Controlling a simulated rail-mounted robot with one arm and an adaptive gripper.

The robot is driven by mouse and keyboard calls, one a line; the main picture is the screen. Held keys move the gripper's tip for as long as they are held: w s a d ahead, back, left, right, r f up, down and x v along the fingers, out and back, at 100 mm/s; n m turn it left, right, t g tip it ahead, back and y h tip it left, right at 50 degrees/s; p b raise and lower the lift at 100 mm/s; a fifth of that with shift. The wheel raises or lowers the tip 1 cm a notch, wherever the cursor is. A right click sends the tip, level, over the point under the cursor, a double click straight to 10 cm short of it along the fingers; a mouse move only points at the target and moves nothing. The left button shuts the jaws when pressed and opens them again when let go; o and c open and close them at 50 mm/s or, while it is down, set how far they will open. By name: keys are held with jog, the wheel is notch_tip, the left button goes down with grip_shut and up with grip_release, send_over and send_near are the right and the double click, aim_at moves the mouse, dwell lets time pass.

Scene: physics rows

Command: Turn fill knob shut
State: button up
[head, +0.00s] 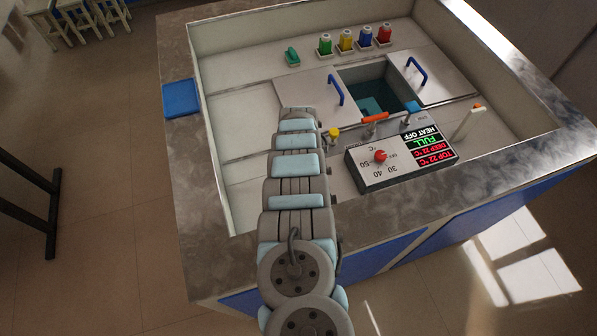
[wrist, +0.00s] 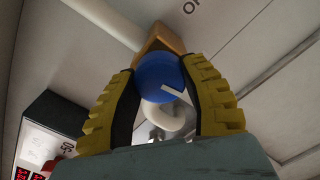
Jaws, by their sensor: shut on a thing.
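In the wrist view my gripper (wrist: 160,68), with yellow ribbed fingers, is shut on a round blue knob (wrist: 152,80). One finger lies on each side of it. A short white mark shows on the knob's face. A curved white pipe (wrist: 166,126) shows between the fingers, and a tan block (wrist: 161,40) shows behind the knob. In the head view my arm hides the gripper and the held knob. The control box (head: 365,182) has a red dial (head: 380,156), and its display (head: 431,144) reads FULL and HEAT OFF.
A water-filled opening (head: 378,97) lies between two lids with blue handles (head: 336,90) (head: 416,70). An orange handle (head: 375,117) and a blue-topped fitting (head: 411,108) stand near its front edge. Several coloured bottles (head: 345,41) line the back. A raised rim surrounds the well.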

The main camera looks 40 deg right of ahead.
jog(key=shift+f+m+b, duration=0.1)
jog(key=shift+m+b, duration=0.3)
jog(key=shift+m, duration=0.5)
jog(key=o, duration=1.3)
jog(key=shift+c, duration=0.2)
jog(key=shift+r, duration=0.2)
notch_tip(320, 180, up, 12)
